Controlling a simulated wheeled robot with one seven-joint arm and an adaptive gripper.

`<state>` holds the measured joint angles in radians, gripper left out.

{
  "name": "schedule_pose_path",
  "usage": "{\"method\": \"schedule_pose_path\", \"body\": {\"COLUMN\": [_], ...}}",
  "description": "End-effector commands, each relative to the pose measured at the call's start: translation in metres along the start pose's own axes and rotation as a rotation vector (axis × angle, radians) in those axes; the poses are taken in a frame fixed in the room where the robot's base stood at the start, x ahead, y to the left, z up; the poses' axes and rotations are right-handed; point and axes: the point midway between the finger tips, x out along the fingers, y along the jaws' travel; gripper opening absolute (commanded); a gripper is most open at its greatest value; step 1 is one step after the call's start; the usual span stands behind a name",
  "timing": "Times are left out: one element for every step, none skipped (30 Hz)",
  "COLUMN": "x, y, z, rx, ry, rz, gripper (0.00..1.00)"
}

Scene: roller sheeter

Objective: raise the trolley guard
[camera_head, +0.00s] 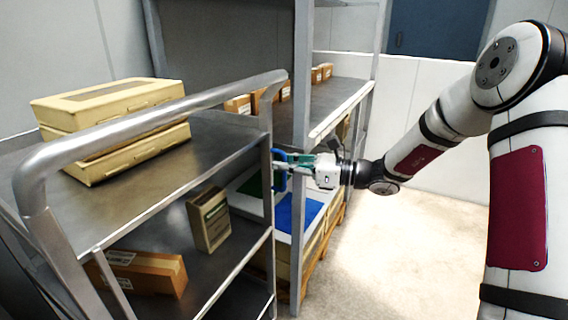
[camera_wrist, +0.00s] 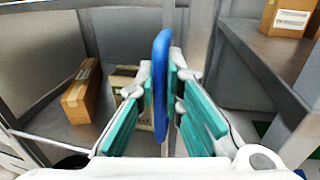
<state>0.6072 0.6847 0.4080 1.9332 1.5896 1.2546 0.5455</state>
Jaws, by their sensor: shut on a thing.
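The metal trolley (camera_head: 150,205) stands at the left in the head view, with a thick tubular rail (camera_head: 160,110) along its top. A blue rounded bar (camera_head: 279,154) is at the trolley's right corner post, and it stands upright in the wrist view (camera_wrist: 160,85). My gripper (camera_head: 284,168) is shut on this blue bar, its green-padded fingers on both sides of it. I cannot tell which part is the guard, or how the bar is fixed. The fingers hide some of the bar.
Yellow boxes (camera_head: 110,105) lie on the trolley's top shelf; cardboard boxes (camera_head: 140,272) sit lower. A metal rack (camera_head: 345,95) with small boxes stands just behind my gripper. Blue and green topped crates (camera_head: 298,212) are beneath it. The floor (camera_head: 400,250) at the right is clear.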

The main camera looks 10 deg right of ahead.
Motion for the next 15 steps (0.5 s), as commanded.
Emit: {"method": "schedule_pose_path", "body": {"x": [0.0006, 0.0007, 0.0008, 0.0008, 0.0008, 0.0008, 0.0008, 0.0008, 0.0007, 0.0007, 0.0007, 0.0007, 0.0007, 0.0007, 0.0005], "y": [-0.0008, -0.0008, -0.0008, -0.0009, -0.0008, -0.0009, -0.0008, -0.0008, -0.0008, -0.0007, -0.0007, -0.0006, -0.0006, -0.0006, -0.0005], "z": [0.0053, 0.0056, 0.0059, 0.0061, 0.0064, 0.0065, 0.0064, 0.0062, 0.0058, 0.0054, 0.0051, 0.0048, 0.0046, 0.0044, 0.0041], "rx": [-0.006, -0.006, -0.006, -0.007, -0.007, -0.007, -0.007, -0.007, -0.007, -0.006, -0.006, -0.006, -0.005, -0.005, -0.005], "ry": [-0.011, -0.011, -0.012, -0.013, -0.013, -0.013, -0.013, -0.012, -0.012, -0.011, -0.01, -0.01, -0.009, -0.009, -0.009], "rz": [0.0, 0.001, 0.001, 0.001, 0.001, 0.001, 0.001, 0.001, 0.001, 0.001, 0.001, 0.001, 0.001, 0.001, 0.001], "gripper": [0.0, 0.0, 0.0, 0.0, 0.15, 0.24, 0.3, 0.3, 0.3, 0.3, 0.3, 0.3, 0.3, 0.3, 0.3]}}
